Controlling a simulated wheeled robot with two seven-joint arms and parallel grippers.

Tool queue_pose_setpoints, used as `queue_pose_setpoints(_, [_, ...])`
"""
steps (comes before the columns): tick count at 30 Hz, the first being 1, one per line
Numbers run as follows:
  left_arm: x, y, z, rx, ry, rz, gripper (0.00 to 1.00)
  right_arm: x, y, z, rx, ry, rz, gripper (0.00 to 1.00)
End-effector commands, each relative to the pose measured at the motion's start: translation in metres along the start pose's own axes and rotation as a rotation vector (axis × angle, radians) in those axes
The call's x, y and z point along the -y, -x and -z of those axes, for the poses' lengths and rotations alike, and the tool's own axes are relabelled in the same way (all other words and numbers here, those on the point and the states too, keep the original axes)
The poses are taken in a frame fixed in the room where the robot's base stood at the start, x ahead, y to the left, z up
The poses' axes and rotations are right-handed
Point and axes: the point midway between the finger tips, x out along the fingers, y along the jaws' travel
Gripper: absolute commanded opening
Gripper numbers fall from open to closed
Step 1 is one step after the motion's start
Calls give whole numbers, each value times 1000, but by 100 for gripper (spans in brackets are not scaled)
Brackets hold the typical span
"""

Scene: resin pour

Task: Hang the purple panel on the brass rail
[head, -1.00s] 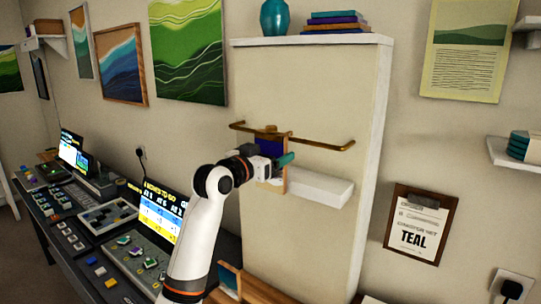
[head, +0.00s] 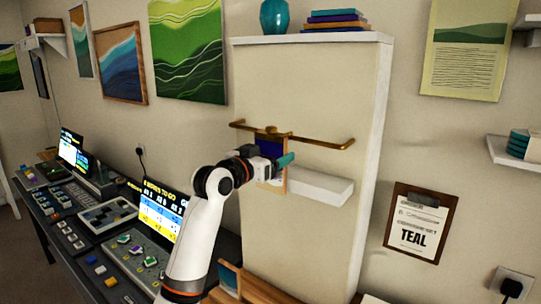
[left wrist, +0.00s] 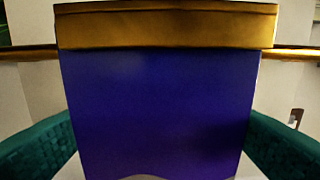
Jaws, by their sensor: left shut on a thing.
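The purple panel (head: 272,147) is upright in front of the brass rail (head: 325,144). My left gripper (head: 277,161) is shut on it, with a teal finger showing at the right. In the left wrist view the purple face of the panel (left wrist: 160,110) stands between the two teal fingers, with a golden-brown strip along its top. My right gripper is not in view.
A white ledge (head: 314,186) juts out below the rail, close to my gripper. The rail is on a tall cream board (head: 310,90) with a white top shelf. A console desk with screens (head: 163,212) is at the left.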

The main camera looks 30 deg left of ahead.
Motion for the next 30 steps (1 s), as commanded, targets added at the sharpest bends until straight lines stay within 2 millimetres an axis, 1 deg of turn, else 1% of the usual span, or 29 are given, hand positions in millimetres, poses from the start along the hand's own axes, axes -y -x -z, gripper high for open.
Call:
queue_pose_setpoints(13, [0, 0, 2, -4, 1, 1, 57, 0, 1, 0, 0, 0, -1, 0])
queue_pose_setpoints(14, [0, 0, 2, -4, 1, 1, 81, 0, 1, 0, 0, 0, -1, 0])
queue_pose_setpoints(15, [0, 0, 2, -4, 1, 1, 88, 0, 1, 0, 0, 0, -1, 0])
queue_pose_setpoints(17, [0, 0, 2, -4, 0, 1, 98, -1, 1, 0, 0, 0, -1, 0])
queue_pose_setpoints(18, [0, 0, 2, -4, 0, 1, 100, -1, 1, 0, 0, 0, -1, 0])
queue_pose_setpoints(26, [0, 3, 3, -4, 0, 0, 100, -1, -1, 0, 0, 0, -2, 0])
queue_pose_setpoints(29, [-1, 13, 4, -3, -2, -1, 100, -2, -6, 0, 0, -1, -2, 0])
queue_pose_setpoints(30, [-1, 19, 5, -2, -3, -2, 100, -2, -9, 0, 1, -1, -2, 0])
